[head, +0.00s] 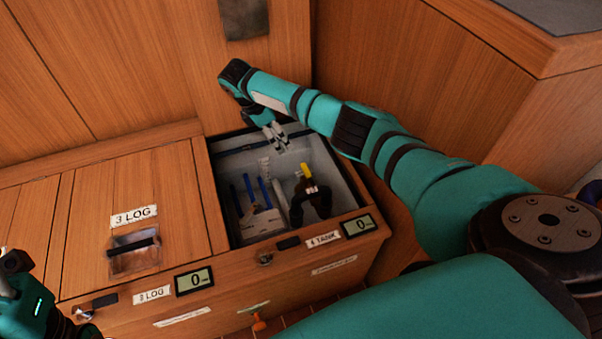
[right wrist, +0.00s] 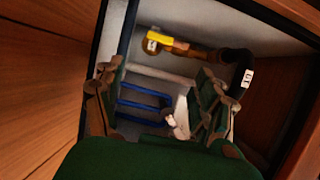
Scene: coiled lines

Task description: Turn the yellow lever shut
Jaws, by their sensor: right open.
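The yellow lever (head: 306,171) sits on top of a dark curved pipe (head: 311,198) inside the open compartment labelled 4 TANK. In the right wrist view the yellow lever (right wrist: 167,43) lies along a brass-coloured fitting at the top, beyond my fingers. My right gripper (head: 277,138) is above the far part of the compartment, pointing down into it. Its fingers are spread and empty, apart from the lever. Part of my left arm's end (head: 28,300) shows at the lower left edge; its fingers cannot be made out.
Blue bars (right wrist: 145,104) and a pale pipe (right wrist: 160,75) are inside the compartment. A closed lid labelled 3 LOG (head: 160,190) is on the left.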

